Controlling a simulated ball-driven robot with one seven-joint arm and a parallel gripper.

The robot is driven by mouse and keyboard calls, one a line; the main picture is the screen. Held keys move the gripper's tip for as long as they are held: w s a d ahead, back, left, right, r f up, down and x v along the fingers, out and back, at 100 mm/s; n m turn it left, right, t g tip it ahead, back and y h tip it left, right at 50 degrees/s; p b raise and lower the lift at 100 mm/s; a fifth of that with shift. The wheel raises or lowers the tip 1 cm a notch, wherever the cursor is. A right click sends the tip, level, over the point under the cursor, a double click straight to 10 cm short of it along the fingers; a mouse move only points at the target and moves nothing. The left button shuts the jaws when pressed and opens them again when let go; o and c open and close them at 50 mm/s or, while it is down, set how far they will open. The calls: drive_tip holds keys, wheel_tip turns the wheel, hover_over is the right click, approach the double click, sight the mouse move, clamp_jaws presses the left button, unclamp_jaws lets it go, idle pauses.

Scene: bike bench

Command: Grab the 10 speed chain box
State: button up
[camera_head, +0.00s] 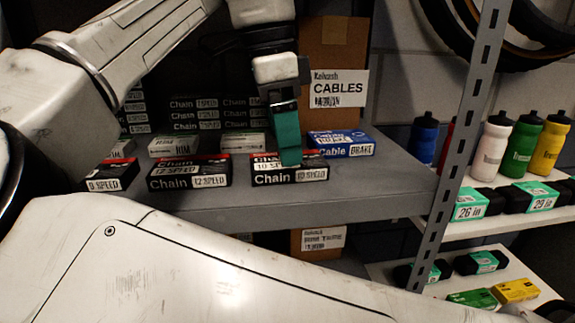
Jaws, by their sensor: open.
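The 10 speed chain box (318,173) is a small black box with white labels and a red edge on top. It lies at the front of the grey shelf (300,205), right of a 12 speed chain box (189,172). My gripper (289,160) points down at the 10 speed box, with its green finger in front of or over the box's top. The finger hides part of the top label. Only one finger shows clearly, and nothing is seen held in it. I cannot tell whether it touches the box.
A blue brake cable box (342,144) sits close behind on the right. A 9 speed box (108,176) lies at the left, with more chain boxes stacked behind. A cardboard cables box (335,50) stands at the back. A grey perforated upright (463,140) rises at the right.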

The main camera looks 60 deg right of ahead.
drive_tip(key=shift+s+d+f, duration=0.15)
drive_tip(key=shift+f, duration=1.45)
drive_tip(key=c, duration=1.4)
